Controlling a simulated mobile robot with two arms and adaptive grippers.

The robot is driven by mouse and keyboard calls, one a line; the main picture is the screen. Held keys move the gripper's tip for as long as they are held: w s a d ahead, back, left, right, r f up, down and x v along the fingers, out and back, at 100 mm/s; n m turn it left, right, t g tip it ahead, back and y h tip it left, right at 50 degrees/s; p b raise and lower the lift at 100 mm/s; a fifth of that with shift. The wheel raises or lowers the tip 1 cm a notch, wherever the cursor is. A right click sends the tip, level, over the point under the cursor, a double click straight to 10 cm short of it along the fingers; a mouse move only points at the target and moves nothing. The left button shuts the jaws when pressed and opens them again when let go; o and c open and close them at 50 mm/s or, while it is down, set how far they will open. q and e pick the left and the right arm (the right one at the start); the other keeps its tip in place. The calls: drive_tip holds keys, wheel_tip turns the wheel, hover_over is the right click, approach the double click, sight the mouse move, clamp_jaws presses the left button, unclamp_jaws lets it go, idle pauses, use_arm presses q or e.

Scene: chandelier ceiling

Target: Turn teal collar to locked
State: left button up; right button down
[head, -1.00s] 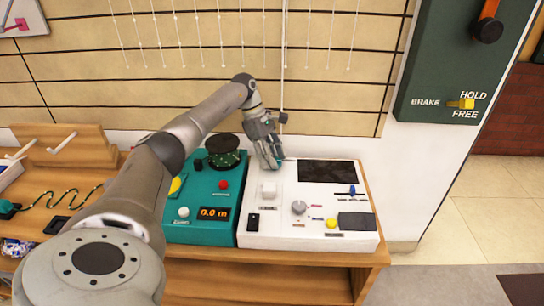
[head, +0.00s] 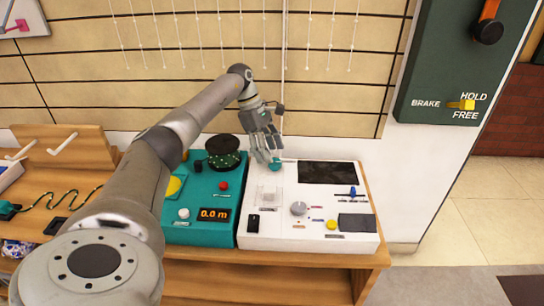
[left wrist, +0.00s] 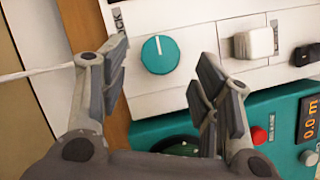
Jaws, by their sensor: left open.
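The teal collar (left wrist: 160,54) is a round knob with a white mark, set on the white panel. In the left wrist view its mark points to the top of the picture. A label (left wrist: 119,20) ending in "OCK" is beside it, partly cut off. In the head view the collar (head: 276,163) shows small at the panel's back left. My left gripper (head: 268,160) is just over it; in the left wrist view the open fingers (left wrist: 162,64) stand on either side of the collar, with gaps. Whether they reach down to its height is unclear. My right gripper is out of view.
The white panel (head: 285,241) also carries a white square knob (left wrist: 254,43), a grey dial (head: 298,208) and a blue lever (head: 352,192). A teal box (head: 231,186) with a dark reel (head: 224,147) and red button stands close on the left. The wall is behind.

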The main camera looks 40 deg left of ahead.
use_arm(q)
drive_tip(key=v, duration=0.9)
idle(0.3)
